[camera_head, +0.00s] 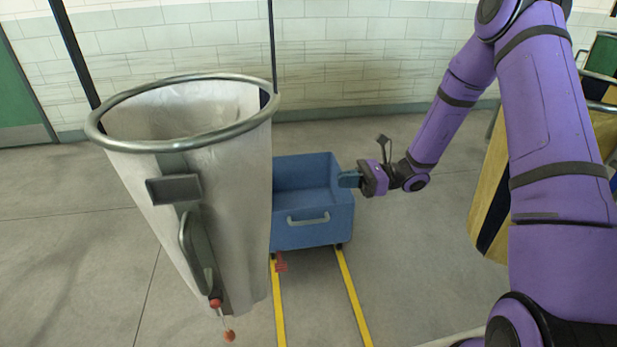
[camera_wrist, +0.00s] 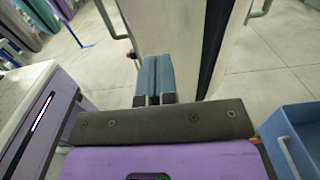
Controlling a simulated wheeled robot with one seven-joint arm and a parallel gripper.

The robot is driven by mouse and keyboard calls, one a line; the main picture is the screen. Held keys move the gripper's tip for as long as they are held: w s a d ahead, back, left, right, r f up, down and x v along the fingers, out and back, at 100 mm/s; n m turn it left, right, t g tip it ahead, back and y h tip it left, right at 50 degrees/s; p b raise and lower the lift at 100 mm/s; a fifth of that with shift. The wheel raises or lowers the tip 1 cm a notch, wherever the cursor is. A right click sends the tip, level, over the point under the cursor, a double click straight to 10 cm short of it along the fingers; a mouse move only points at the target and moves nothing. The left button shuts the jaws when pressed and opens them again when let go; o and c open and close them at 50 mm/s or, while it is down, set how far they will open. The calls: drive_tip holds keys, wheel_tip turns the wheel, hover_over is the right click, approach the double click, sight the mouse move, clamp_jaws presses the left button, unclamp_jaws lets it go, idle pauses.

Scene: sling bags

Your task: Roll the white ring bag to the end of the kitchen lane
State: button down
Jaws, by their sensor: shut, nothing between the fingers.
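The white ring bag (camera_head: 210,240) hangs open from a round metal ring in the head view, at the left. A grey bracket and a handle are on its near side, with small red knobs low down. My gripper (camera_head: 349,179) is shut and empty, right of the bag and apart from it, by the upper right edge of a blue cart (camera_head: 315,235). In the wrist view the closed blue fingers (camera_wrist: 156,76) point at a pale panel with a dark stripe; I cannot tell whether it is the white bag. Two yellow floor lines (camera_head: 352,290) mark a lane.
The blue cart stands across the far part of the yellow lines, partly hidden by the bag. A tan bag with a dark stripe (camera_head: 492,185) stands at right, behind my arm. A tiled wall (camera_head: 350,60) closes the back. Floor is bare at left.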

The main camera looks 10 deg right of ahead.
drive_tip(key=a, duration=1.3)
drive_tip(key=shift+w+a+r, duration=0.2)
drive_tip(key=shift+a+r, duration=0.05)
drive_tip(key=shift+a, duration=0.15)
drive_tip(key=a, duration=0.2)
drive_tip(key=shift+a+r, duration=0.1)
drive_tip(key=shift+a, duration=0.25)
drive_tip(key=shift+r, duration=0.1)
drive_tip(key=shift+a, duration=0.15)
approach(278, 184)
drive_tip(key=d, duration=0.1)
drive_tip(key=w+d+f, duration=0.1)
drive_tip(key=d, duration=0.3)
drive_tip(key=shift+w+f, duration=0.15)
drive_tip(key=shift+f, duration=0.25)
